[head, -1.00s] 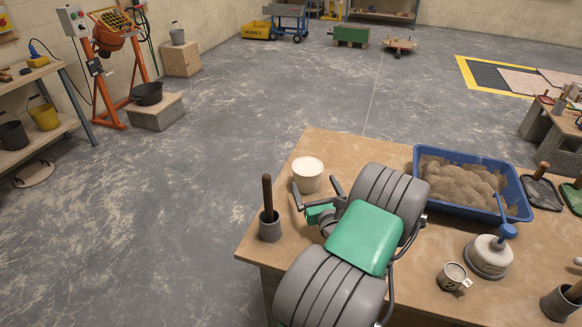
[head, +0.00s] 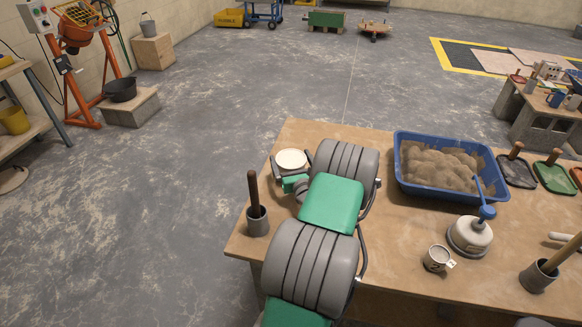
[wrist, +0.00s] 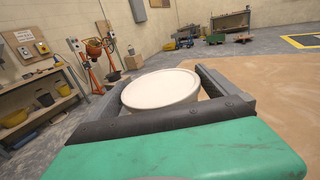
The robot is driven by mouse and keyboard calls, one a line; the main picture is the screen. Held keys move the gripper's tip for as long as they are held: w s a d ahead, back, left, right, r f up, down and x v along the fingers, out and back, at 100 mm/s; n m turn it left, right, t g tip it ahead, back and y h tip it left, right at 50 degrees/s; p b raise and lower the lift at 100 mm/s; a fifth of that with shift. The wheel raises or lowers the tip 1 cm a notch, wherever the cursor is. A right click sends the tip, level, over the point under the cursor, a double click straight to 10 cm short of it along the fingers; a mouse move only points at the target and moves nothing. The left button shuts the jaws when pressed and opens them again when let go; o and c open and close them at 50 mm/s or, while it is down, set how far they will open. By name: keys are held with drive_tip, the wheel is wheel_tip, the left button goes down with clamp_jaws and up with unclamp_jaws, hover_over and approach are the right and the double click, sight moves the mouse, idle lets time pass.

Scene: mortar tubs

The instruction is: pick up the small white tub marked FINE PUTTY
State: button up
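A small white tub (head: 291,158) with a pale round top stands upright near the far left corner of the table. Its marking is not readable in either view. My gripper (head: 290,166) is level at the tub, with one finger on each side of it. In the wrist view the tub (wrist: 160,90) sits between the two spread fingers of my gripper (wrist: 142,72). A narrow gap shows on its left; on its right, I cannot tell whether the finger touches. The tub's lower part is hidden by my gripper.
A grey pot (head: 257,222) with an upright dark handle stands just left of my arm. A blue tray (head: 408,183) of sand lies to the right. The table's left edge is close.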

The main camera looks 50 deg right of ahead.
drive_tip(key=c, duration=1.5)
drive_tip(key=shift+r, duration=0.1)
drive_tip(key=shift+c, duration=0.5)
drive_tip(key=shift+r, duration=0.1)
drive_tip(key=shift+r, duration=0.3)
wheel_tip(320, 180, up, 2)
drive_tip(key=shift+r, duration=0.15)
drive_tip(key=s+a+r, duration=0.3)
drive_tip(key=s+r, duration=0.7)
drive_tip(key=s, duration=0.3)
drive_tip(key=shift+s+a, duration=0.3)
drive_tip(key=shift+a, duration=0.05)
